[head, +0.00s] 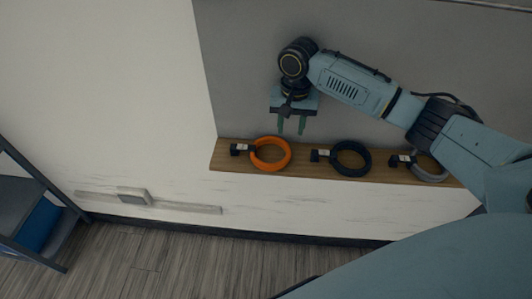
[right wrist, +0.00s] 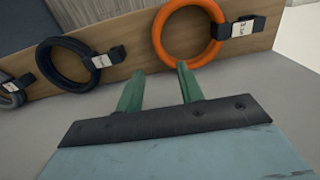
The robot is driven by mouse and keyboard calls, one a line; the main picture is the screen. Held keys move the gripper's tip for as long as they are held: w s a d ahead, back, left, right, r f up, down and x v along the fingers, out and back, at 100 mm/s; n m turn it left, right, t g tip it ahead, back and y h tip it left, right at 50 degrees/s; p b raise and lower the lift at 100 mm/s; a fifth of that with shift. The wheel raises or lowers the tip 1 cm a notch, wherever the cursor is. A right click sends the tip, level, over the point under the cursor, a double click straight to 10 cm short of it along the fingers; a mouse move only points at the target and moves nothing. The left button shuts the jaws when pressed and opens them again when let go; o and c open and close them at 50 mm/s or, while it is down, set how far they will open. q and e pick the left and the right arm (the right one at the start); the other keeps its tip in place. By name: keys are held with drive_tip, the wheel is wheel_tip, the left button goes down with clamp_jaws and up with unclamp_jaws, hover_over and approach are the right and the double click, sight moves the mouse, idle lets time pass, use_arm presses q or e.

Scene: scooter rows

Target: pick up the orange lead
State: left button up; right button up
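The orange lead (head: 271,154) is a coiled ring with a dark plug and white tag at its left, lying at the left end of a wooden shelf strip. It also shows in the right wrist view (right wrist: 162,38), with its tagged plug to the right. My right gripper (head: 291,132) is just beyond the orange lead in the head view, its green fingers pointing toward the shelf. In the right wrist view the gripper (right wrist: 158,82) has its two fingers apart with nothing between them, close to the orange ring. My left gripper is in neither view.
A black coiled lead (head: 351,158) and a grey coiled lead (head: 427,167) lie to the right on the wooden strip (head: 313,173). A dark rack with a blue item (head: 39,224) stands at the lower left. The grey surface beyond the strip is clear.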

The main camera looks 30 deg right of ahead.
sight(288, 149)
drive_tip(key=f, duration=0.5)
drive_tip(key=f+b, duration=0.1)
drive_tip(key=f, duration=0.2)
drive_tip(key=shift+s+a, duration=0.2)
drive_tip(key=shift+a, duration=0.05)
drive_tip(key=shift+r, duration=0.1)
clamp_jaws()
